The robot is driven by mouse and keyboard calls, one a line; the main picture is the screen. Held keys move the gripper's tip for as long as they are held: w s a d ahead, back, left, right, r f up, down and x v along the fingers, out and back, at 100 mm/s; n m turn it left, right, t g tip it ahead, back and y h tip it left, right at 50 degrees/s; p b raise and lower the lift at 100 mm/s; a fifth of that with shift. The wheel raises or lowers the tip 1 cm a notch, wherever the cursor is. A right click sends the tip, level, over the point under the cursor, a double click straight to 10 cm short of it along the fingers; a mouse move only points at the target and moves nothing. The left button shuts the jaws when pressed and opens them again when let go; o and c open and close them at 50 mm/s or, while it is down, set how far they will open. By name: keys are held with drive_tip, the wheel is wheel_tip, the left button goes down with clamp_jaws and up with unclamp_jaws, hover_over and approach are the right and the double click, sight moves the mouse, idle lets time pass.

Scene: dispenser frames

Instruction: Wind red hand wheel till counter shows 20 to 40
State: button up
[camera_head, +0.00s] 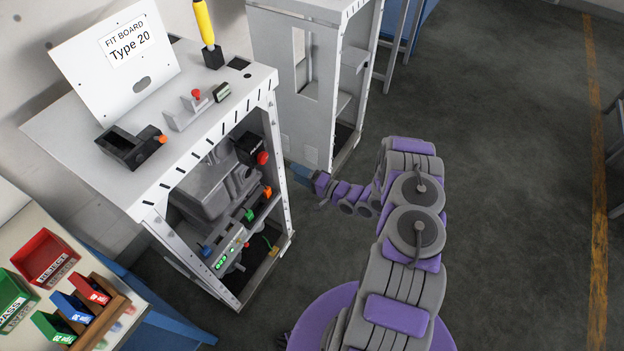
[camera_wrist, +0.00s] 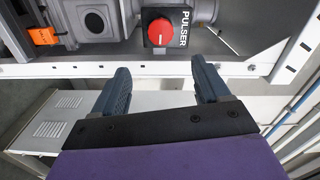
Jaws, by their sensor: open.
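The red hand wheel (camera_head: 262,158) sits on a dark box inside the dispenser frame. In the wrist view the red wheel (camera_wrist: 161,32) has a white mark and a black plate (camera_wrist: 185,26) reading PULSER beside it. My gripper (camera_head: 297,172) is just right of the frame, near the wheel. In the wrist view my gripper (camera_wrist: 160,72) is open and empty, its two fingers spread to either side below the wheel, apart from it. A small unit with green lit marks (camera_head: 228,254) is low in the frame; I cannot read any counter value.
The white dispenser frame (camera_head: 283,185) has upright posts close to my gripper. A white rail (camera_wrist: 150,69) crosses behind the fingertips. A second grey cabinet (camera_head: 310,135) stands behind. A table with red and green bins (camera_head: 45,255) is at lower left. Open floor lies right.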

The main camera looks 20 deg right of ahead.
drive_tip(key=v, duration=0.5)
idle(0.5)
